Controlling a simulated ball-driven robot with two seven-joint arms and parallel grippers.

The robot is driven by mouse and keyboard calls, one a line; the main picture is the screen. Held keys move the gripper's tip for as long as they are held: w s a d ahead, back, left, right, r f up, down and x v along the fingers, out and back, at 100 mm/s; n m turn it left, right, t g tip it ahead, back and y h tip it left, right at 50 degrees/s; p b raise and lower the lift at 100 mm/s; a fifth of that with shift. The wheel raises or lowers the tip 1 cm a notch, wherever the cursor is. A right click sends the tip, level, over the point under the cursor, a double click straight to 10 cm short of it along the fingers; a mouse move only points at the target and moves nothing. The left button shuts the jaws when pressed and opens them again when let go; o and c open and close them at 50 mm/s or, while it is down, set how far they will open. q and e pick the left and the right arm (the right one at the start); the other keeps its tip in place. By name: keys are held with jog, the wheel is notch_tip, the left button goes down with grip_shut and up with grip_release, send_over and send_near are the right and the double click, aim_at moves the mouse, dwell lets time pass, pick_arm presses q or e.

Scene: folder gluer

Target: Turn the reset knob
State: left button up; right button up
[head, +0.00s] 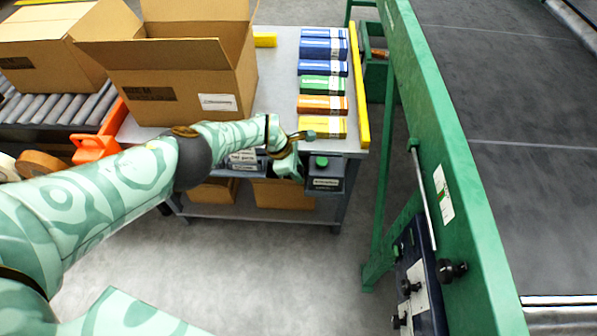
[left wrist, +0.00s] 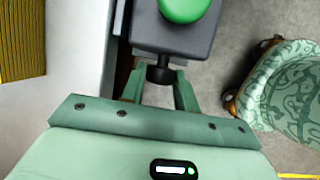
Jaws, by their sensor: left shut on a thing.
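A dark grey control box (head: 325,182) with a green button (head: 320,162) on top is fixed at the front right edge of the grey table. In the left wrist view, the same box (left wrist: 188,38) shows a short black knob (left wrist: 160,75) on the side facing my gripper. My left gripper (head: 303,158) is at the box; in the left wrist view, its two fingers (left wrist: 160,86) stand on either side of the knob and are shut on it. The knob is hidden in the head view, and the writing on the box label is too small to read. My right gripper is not in view.
Open cardboard boxes (head: 182,80) stand at the left, and a row of coloured cartons (head: 322,84) lies on the table. A green machine frame (head: 440,130) rises at the right, with a panel of black knobs (head: 412,288). The floor in front is clear.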

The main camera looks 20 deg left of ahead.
pick_arm(q)
jog(key=shift+w+d+g+b, duration=0.1)
jog(key=shift+w+g+b, duration=0.05)
jog(key=shift+g+b, duration=0.2)
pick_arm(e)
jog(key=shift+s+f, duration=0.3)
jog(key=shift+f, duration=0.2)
pick_arm(q)
jog(key=shift+r, duration=0.1)
jog(key=o, duration=1)
jog(key=shift+c, duration=0.2)
jog(key=p+v, duration=0.8)
jog(key=v, duration=0.8)
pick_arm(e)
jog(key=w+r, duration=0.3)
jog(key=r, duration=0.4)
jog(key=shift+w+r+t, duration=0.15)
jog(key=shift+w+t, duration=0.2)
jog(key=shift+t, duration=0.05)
